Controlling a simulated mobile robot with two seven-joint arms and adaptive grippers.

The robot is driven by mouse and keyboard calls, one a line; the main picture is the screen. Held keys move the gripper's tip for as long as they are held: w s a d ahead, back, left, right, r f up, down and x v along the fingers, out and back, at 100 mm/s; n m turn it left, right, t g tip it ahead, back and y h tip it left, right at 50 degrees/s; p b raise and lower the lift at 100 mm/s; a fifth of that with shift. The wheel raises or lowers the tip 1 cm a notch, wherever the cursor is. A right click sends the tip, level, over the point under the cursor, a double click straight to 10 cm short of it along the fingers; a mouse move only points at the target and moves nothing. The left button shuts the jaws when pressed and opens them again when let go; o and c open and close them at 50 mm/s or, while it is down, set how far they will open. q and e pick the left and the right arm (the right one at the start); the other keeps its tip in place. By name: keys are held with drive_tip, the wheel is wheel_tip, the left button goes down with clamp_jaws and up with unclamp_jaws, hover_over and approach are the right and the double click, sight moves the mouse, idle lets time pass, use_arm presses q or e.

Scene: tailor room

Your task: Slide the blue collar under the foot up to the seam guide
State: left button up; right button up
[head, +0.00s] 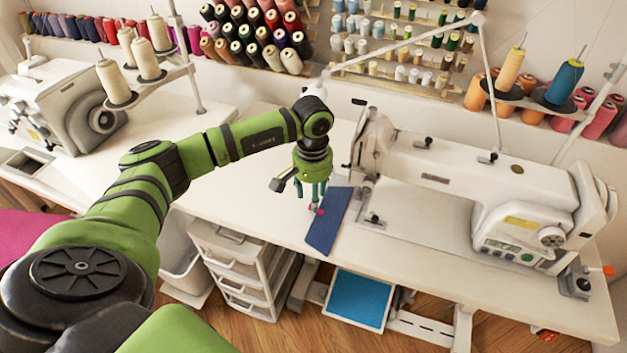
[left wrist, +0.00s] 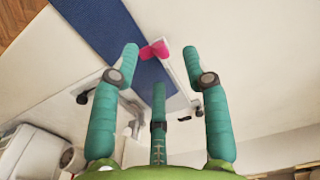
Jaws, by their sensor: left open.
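The blue collar (head: 328,225) lies on the white sewing table, left of the sewing machine's needle end. Its near end reaches the table's front edge. My left gripper (head: 314,202) points down over the collar's left side with its fingers open. In the left wrist view the collar (left wrist: 107,38) runs diagonally beyond the open fingers (left wrist: 160,65). A small pink piece (left wrist: 155,48) shows at the collar's edge between the fingertips. The foot is at the machine's left end (head: 370,215), too small to make out clearly. I cannot make out the seam guide. My right gripper is not in view.
The white sewing machine (head: 460,185) stands to the right of the collar. Another machine (head: 60,100) stands at the far left. Thread racks (head: 260,35) line the wall. A drawer unit (head: 235,265) and a blue-lined tray (head: 357,300) are below the table. The table left of the gripper is clear.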

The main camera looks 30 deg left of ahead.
sight(324, 214)
use_arm(q)
wheel_tip(324, 214, down, 2)
drive_tip(key=shift+f, duration=0.5)
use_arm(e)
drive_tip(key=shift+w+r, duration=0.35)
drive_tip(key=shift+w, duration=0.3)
use_arm(q)
clamp_jaws()
drive_tip(key=shift+s, duration=0.2)
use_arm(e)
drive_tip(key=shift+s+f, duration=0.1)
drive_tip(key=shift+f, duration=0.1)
use_arm(q)
drive_tip(key=shift+w+d, duration=0.1)
drive_tip(key=shift+d, duration=0.1)
drive_tip(key=shift+w+d+b, duration=0.15)
drive_tip(key=shift+w+d, duration=0.05)
drive_tip(key=shift+d, duration=0.45)
drive_tip(key=shift+w+d+b, duration=0.15)
drive_tip(key=shift+d, duration=0.5)
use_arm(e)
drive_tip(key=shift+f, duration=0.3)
